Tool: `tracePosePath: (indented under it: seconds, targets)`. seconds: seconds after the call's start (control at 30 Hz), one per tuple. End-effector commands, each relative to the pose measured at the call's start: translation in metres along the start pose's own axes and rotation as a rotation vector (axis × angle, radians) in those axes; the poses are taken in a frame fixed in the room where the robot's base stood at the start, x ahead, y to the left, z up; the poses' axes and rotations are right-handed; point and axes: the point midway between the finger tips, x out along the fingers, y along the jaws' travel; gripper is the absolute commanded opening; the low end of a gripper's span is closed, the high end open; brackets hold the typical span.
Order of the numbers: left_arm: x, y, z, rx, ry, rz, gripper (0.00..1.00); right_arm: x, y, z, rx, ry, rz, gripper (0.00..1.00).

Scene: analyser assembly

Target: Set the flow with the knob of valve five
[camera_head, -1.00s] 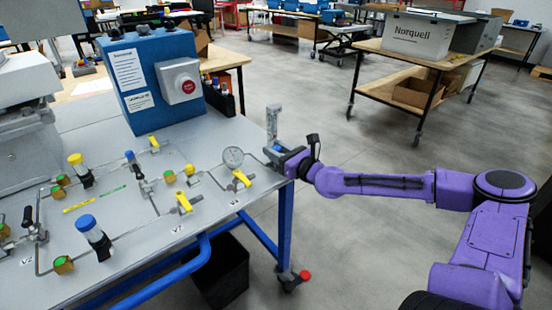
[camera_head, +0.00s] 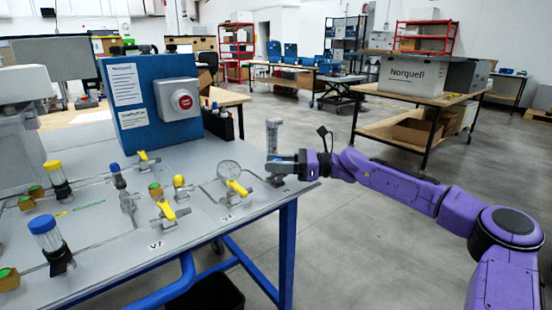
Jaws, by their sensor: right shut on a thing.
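A clear upright flow tube (camera_head: 273,137) stands at the right corner of the grey bench panel (camera_head: 195,240). My right gripper (camera_head: 277,165) reaches in from the right at the foot of this tube. Its jaws are shut on a small part there, apparently the knob of valve five. The jaws hide most of the knob, and I cannot read its label or its turn position. My left gripper is not in view.
Another yellow-handled valve (camera_head: 170,213) stands near the V7 label. A blue box with a red button (camera_head: 184,101) stands behind the panel. Blue-capped (camera_head: 50,243) and yellow-capped (camera_head: 57,180) cylinders are at left. Open floor (camera_head: 350,240) lies right of the bench.

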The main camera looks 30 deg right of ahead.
Motion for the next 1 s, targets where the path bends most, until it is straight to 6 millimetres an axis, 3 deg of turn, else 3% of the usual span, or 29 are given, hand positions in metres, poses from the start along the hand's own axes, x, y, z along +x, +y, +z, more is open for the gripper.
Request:
tracePosePath:
  seconds: [0.3, 0.9, 0.93, 0.97, 1.0]
  targets:
    - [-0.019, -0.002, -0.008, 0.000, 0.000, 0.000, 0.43, 0.000, -0.001, -0.001, 0.003, 0.002, 0.135, 0.06]
    - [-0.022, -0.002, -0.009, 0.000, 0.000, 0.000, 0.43, 0.001, 0.001, -0.002, 0.000, -0.001, 0.174, 0.06]
    - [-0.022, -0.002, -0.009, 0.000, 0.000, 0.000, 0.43, 0.001, 0.001, -0.002, 0.000, -0.001, 0.174, 0.46]
    - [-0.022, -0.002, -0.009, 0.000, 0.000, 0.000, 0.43, 0.001, 0.001, -0.002, 0.000, -0.001, 0.174, 0.55]
    - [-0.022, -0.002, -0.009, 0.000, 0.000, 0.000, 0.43, 0.001, 0.001, -0.002, 0.000, -0.002, 0.173, 0.55]
